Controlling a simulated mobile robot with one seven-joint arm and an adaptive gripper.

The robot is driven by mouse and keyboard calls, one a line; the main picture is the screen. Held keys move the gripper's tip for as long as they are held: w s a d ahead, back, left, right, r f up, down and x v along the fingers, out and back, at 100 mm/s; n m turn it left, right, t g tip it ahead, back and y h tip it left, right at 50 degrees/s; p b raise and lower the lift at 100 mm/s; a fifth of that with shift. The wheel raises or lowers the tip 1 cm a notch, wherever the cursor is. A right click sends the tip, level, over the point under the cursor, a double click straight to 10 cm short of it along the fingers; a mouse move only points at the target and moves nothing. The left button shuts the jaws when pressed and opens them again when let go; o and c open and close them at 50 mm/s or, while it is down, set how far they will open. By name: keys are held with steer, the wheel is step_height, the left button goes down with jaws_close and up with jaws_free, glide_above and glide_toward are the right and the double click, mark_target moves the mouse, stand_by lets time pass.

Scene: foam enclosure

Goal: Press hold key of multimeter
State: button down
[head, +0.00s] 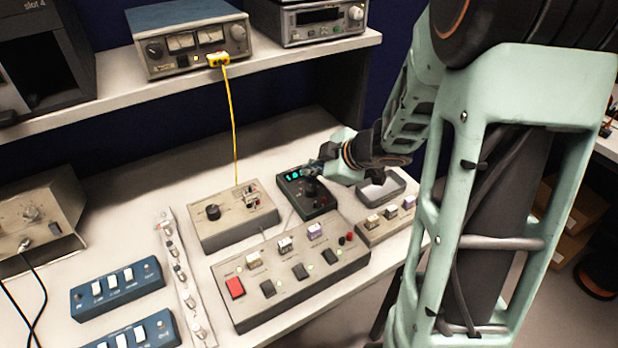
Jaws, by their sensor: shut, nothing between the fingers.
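The multimeter (318,208) is a dark, flat unit with a lit cyan display and a dark round dial. It lies on the bench near the middle of the head view. My gripper (312,170) comes in from the right, low over the multimeter's upper part beside the display. The gripper is shut and empty. It covers the display's right end and part of the face between display and dial. I cannot make out the hold key, nor whether the fingertips touch the face.
A beige box (232,216) with a black knob stands left of the multimeter. A long switch panel (290,275) lies in front, and a smaller panel (385,228) on the right. A yellow cable (233,120) hangs from the shelf power supply (190,40). Clear bench lies behind.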

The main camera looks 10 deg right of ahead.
steer(key=shift+f, duration=0.4)
stand_by(0.8)
steer(key=shift+r, duration=0.15)
steer(key=shift+r+p, duration=0.65)
steer(key=shift+p, duration=0.15)
step_height(320, 180, up, 5)
steer(key=p, duration=0.5)
steer(key=shift+r+p, duration=0.1)
steer(key=shift+p, duration=0.25)
